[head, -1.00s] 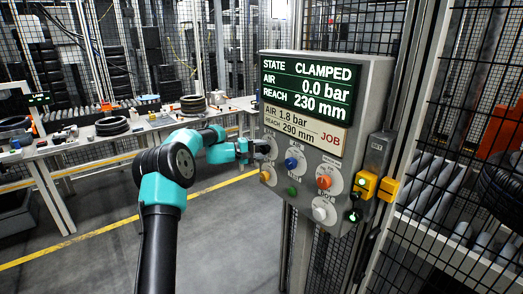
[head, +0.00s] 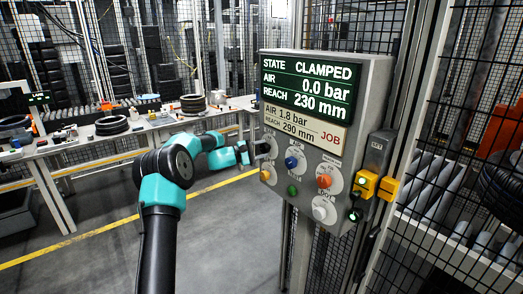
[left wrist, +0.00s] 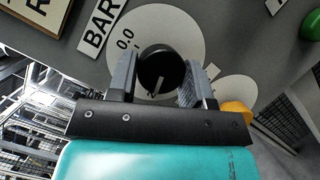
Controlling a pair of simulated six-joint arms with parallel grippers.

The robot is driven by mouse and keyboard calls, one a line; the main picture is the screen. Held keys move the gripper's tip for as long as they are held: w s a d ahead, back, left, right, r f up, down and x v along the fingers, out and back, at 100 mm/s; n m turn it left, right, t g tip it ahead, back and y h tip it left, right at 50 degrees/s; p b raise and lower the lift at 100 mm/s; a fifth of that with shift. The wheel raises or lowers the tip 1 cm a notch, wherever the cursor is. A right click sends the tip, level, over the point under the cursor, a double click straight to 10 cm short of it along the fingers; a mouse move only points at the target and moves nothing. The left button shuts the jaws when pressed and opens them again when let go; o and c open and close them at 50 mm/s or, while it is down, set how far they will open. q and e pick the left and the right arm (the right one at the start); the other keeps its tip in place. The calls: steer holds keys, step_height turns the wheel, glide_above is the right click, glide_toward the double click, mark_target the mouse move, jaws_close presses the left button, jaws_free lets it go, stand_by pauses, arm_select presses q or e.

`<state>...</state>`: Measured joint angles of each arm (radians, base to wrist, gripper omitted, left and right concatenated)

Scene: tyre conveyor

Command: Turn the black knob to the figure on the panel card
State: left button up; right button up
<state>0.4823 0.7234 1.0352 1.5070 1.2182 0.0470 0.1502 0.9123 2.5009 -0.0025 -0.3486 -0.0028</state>
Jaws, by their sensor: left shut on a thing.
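The black knob (left wrist: 160,72) sits on a round white dial marked 0.0, beside a BAR label. My left gripper (left wrist: 163,80) is shut on the knob, with one finger on each side; a pale pointer line shows on the knob's face. In the head view my left gripper (head: 259,151) is at the panel's left edge and mostly hides the knob. The panel card (head: 304,125) reads AIR 1.8 bar, REACH 290 mm, JOB. The screen (head: 306,87) above reads CLAMPED, AIR 0.0 bar, REACH 230 mm. My right gripper is not in view.
The panel also carries a blue knob (head: 293,162), an orange knob (head: 323,181), a white knob (head: 322,211), a green button (head: 293,190) and a yellow button (head: 266,175). A bench (head: 80,146) with tyres stands behind.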

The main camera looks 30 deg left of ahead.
arm_select(q)
steer(key=o, duration=0.9)
steer(key=shift+s+a, duration=0.1)
steer(key=v, duration=1.7)
